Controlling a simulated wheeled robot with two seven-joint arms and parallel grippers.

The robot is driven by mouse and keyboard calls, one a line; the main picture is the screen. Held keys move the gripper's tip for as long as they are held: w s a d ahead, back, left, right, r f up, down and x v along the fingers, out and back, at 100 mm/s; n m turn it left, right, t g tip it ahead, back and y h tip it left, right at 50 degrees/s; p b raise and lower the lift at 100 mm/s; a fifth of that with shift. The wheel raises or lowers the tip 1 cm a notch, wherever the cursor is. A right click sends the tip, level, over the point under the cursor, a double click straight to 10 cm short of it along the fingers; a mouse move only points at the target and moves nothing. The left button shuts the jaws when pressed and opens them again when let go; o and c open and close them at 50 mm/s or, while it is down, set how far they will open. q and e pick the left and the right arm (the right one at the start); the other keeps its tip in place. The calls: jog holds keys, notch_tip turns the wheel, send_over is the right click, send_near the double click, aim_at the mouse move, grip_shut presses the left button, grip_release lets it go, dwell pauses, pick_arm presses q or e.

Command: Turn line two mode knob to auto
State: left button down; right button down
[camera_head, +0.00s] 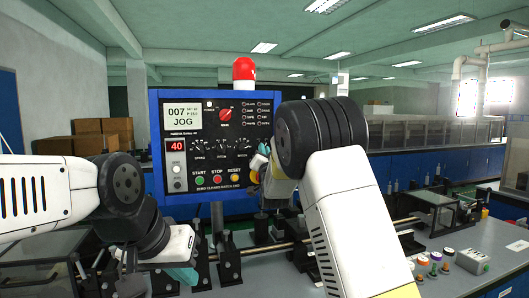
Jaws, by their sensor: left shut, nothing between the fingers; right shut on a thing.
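A blue-framed control panel (204,190) faces me, its display (184,116) reading "007" and "JOG". A red knob (225,115) sits in its upper middle. Below is a row of black knobs (221,144); their small labels are too small to read. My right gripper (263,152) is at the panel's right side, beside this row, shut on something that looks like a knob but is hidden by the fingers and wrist. Which knob is the line two mode knob, and where it points, I cannot tell. My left gripper (183,277) is shut and empty, low in front of the panel.
A red beacon (244,71) tops the panel. Green, red and yellow buttons (217,179) line its bottom. A bench with a metal rod (270,247) and black brackets (230,263) lies below. Small coloured buttons (435,257) and a grey box (472,261) stand at right.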

jog(key=shift+d+r, duration=0.1)
jog(key=n+g+y, duration=0.1)
jog(key=n+y, duration=0.1)
jog(key=n, duration=0.3)
jog(key=n+y, duration=0.3)
jog(key=n, duration=0.3)
jog(key=d+n+g+y, duration=0.1)
jog(key=n+y, duration=0.2)
jog(key=n, duration=0.2)
jog(key=shift+w+r+n+g, duration=0.2)
jog(key=shift+n+g, duration=0.1)
jog(key=shift+n, duration=0.1)
jog(key=c, duration=1.5)
grip_release()
jog(key=shift+c, duration=0.2)
jog(key=shift+o, duration=0.2)
jog(key=shift+a+f, duration=0.1)
jog(key=shift+a, duration=0.1)
jog(key=shift+f, duration=0.15)
